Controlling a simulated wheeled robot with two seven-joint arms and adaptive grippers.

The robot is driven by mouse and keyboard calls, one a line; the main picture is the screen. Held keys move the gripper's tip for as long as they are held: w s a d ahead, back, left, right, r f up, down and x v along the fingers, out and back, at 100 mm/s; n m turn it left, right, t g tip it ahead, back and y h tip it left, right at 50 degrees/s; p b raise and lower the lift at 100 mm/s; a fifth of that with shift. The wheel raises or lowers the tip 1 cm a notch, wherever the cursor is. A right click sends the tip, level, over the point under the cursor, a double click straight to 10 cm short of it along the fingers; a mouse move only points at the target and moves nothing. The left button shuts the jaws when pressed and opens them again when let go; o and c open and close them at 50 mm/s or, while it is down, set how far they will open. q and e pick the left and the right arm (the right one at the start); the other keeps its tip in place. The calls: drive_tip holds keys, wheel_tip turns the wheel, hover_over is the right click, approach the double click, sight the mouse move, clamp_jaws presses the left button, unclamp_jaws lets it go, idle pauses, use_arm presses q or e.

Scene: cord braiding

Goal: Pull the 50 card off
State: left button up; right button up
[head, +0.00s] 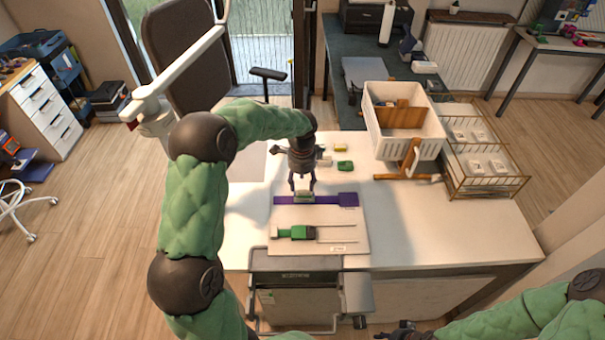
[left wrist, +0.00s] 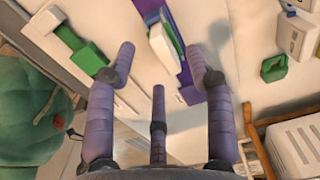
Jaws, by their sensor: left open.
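A pale board (head: 345,217) lies on the white table. A purple strip (head: 325,199) crosses its far part and also shows in the left wrist view (left wrist: 186,62). A small green and white piece (left wrist: 162,44) sits on the strip; I cannot read a 50 on it, so I cannot tell if it is the 50 card. My left gripper (head: 303,186) is open, pointing down over this piece. In the left wrist view its fingers (left wrist: 160,70) are spread, with the piece beyond and between them. My right gripper (head: 402,333) is dark and cut off at the bottom edge.
A green block (head: 303,232) with two thin rods lies on the board's near part. A loose green piece (head: 345,166) lies behind the board. A white crate (head: 378,122) on a wooden stand and a wire rack (head: 485,180) stand right. The table's right front is clear.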

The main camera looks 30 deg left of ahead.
sight(302, 189)
use_arm(q)
drive_tip(key=shift+f+b, duration=0.55)
drive_tip(key=shift+f, duration=1.75)
clamp_jaws()
